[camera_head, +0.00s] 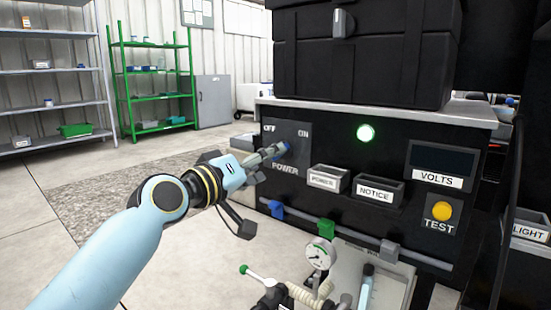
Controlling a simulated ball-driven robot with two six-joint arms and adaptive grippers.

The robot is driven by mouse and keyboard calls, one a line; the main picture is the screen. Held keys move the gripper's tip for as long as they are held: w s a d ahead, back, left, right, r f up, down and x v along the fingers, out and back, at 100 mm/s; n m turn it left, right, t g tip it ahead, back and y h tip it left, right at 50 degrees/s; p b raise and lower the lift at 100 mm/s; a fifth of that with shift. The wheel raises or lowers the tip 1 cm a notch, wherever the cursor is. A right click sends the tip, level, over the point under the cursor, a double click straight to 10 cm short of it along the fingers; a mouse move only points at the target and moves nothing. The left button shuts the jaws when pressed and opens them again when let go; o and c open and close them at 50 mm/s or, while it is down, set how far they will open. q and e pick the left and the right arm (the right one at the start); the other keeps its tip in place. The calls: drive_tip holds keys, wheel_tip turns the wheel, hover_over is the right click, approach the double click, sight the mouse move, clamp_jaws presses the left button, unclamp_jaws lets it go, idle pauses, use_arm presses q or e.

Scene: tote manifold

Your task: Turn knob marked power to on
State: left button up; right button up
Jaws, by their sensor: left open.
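The power panel (304,163) is on the front of the black cabinet at the centre, with OFF at its upper left, ON at its upper right and POWER below. My left gripper (252,172) is open, close in front of the panel at the knob's near end. It hides part of the knob, and I cannot tell whether they touch. My right gripper is not in view.
A green lamp (366,132) glows on the cabinet. Labelled bins (378,190), a VOLTS display (443,160) and a yellow TEST button (441,211) are to the right. A pipe, a gauge (318,254) and a green-tipped lever (257,272) stand below. Floor at left is clear.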

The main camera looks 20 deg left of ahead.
use_arm(q)
drive_tip(key=v, duration=0.7)
drive_tip(key=shift+s, duration=0.2)
drive_tip(key=shift+a, duration=0.1)
